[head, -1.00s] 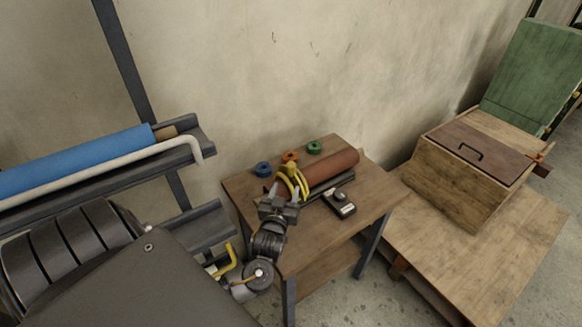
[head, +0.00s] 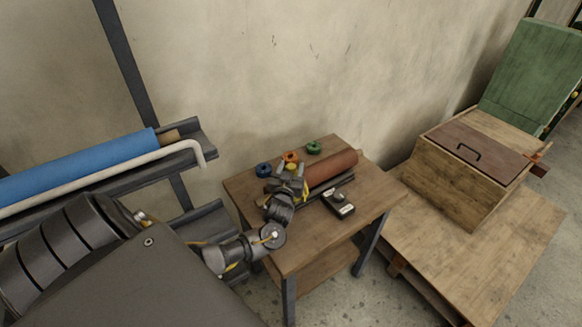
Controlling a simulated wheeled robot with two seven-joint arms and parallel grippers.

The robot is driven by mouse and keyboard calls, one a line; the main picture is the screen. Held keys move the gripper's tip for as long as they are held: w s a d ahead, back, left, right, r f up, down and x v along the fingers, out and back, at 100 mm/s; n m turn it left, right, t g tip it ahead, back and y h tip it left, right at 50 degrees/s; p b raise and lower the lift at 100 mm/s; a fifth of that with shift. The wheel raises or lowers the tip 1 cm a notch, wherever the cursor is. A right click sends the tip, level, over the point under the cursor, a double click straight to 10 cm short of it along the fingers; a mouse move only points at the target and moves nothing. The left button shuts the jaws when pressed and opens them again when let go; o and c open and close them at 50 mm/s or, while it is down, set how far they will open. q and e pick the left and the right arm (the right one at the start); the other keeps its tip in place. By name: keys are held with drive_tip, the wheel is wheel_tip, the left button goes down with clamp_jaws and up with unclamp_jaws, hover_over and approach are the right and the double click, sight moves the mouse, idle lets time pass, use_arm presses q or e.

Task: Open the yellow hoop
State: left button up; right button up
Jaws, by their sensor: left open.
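The red-brown roll (head: 333,167) lies in a dark cradle (head: 331,184) on the small wooden table. My left gripper (head: 292,174) is open over the roll's left end, and its fingers and wrist hide that end. The yellow hoop (head: 305,190) shows only in small part beside the gripper, at the near side of the roll. I cannot tell whether the hoop is open or closed, nor whether the fingers touch it. My right gripper is not in view.
Blue (head: 264,170), orange (head: 290,157) and green (head: 314,147) rings stand along the table's back edge. A small dark device (head: 339,204) lies in front of the roll. A blue roll (head: 75,163) rests on a rack at left. A lidded wooden box (head: 455,185) stands at right.

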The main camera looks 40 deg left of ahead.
use_arm(q)
drive_tip(key=shift+w, duration=0.1)
clamp_jaws()
idle(0.3)
